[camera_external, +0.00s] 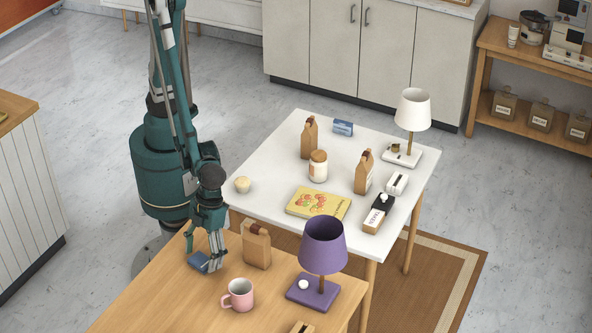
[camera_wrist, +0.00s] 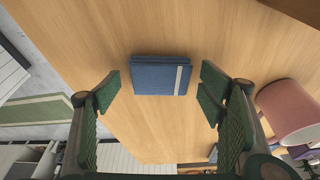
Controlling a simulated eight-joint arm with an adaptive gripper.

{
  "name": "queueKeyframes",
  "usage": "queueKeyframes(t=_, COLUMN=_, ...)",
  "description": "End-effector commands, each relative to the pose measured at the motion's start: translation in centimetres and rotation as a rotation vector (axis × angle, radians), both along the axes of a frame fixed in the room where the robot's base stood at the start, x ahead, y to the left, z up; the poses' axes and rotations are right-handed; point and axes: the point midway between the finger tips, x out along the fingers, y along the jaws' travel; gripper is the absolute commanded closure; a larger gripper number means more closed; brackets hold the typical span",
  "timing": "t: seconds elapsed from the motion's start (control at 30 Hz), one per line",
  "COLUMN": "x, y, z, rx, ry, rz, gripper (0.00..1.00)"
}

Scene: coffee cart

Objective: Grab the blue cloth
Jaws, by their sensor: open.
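The blue cloth (camera_wrist: 160,75) is a folded, flat rectangle with a pale stripe near its right end. It lies on the wooden table (camera_external: 140,291), near the table's far left edge in the external view, where it shows as a small blue patch (camera_external: 199,262) partly hidden by my fingers. My gripper (camera_wrist: 157,92) is open, pointing down over the cloth. In the wrist view the cloth lies between the lines of the two green fingers, with a gap on each side. My gripper also shows in the external view (camera_external: 213,262).
A pink mug (camera_external: 239,296) stands close to the right of my gripper, and a brown bag (camera_external: 256,249) stands just behind. A purple lamp (camera_external: 322,247) is farther right. A white table (camera_external: 265,150) with several items adjoins. Bare wood lies in front of the cloth.

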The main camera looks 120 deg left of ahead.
Motion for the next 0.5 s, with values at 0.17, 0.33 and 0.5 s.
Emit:
queueKeyframes(t=0.17, x=0.00, y=0.01, z=0.00, rx=0.000, ry=0.000, rz=0.000, gripper=0.31)
queueKeyframes(t=0.33, x=0.00, y=0.01, z=0.01, rx=0.000, ry=0.000, rz=0.000, gripper=0.48)
queueKeyframes(t=0.5, x=0.00, y=0.01, z=0.01, rx=0.000, ry=0.000, rz=0.000, gripper=0.59)
